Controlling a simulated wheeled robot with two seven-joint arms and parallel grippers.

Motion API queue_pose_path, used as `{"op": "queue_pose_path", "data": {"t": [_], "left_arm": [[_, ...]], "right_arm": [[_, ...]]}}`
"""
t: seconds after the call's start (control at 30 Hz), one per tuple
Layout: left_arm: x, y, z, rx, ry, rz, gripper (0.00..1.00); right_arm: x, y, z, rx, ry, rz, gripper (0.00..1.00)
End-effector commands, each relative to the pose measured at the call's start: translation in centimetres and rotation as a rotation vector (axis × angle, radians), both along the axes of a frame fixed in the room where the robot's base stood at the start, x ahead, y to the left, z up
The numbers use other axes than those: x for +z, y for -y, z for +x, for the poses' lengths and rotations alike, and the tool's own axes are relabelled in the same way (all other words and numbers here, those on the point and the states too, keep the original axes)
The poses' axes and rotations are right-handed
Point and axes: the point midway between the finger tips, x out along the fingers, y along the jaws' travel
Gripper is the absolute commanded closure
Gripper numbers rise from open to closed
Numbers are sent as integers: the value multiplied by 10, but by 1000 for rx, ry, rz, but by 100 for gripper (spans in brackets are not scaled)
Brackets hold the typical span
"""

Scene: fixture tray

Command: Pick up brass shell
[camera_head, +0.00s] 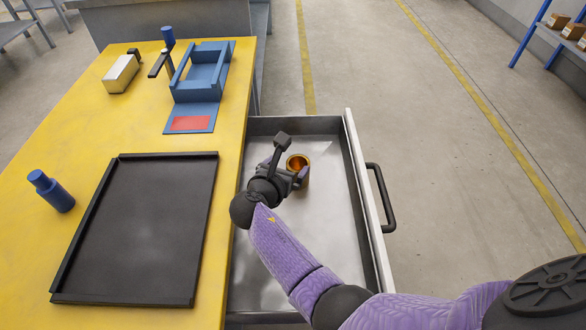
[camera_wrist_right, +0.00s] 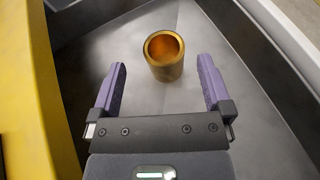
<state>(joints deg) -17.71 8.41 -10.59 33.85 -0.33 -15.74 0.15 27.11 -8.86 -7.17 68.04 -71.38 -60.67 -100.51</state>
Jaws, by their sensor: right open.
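The brass shell (camera_head: 298,163) is a short, hollow, gold-coloured cylinder standing upright in the open metal drawer (camera_head: 258,270). In the right wrist view the brass shell (camera_wrist_right: 164,56) stands on the drawer floor, a little beyond the fingertips and roughly centred between them. My right gripper (camera_head: 297,177) is over the drawer, close to the shell. In the right wrist view the right gripper (camera_wrist_right: 162,74) is open with nothing between its fingers. In the head view the gripper hides part of the shell. My left gripper does not show.
The drawer front with a black handle (camera_head: 384,198) stands out to the right. The yellow table (camera_head: 135,135) at left holds a black tray (camera_head: 178,157), a blue fixture (camera_head: 182,91) with a red patch, a blue bottle-like part (camera_head: 52,191) and a pale block (camera_head: 121,74).

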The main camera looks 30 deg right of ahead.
Motion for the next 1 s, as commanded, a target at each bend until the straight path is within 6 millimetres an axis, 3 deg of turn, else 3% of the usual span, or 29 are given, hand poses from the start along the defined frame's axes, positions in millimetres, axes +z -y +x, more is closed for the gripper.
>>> {"op": "queue_pose_path", "data": {"t": [0.03, 0.2, 0.37, 0.6, 0.87, 1.0], "left_arm": [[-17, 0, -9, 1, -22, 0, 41], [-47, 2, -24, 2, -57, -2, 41], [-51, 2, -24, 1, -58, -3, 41], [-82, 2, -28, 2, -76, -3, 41], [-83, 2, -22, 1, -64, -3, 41], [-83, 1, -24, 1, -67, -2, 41]], "right_arm": [[-26, 0, -1, 0, -9, -1, 0], [-72, 0, -1, 0, -10, -1, 0], [-69, 14, 11, -2, -3, -1, 0], [-90, 48, 40, -3, -5, -1, 0], [-85, 53, 45, -1, -1, -1, 0], [-85, 53, 45, -1, -1, -1, 25]]}}
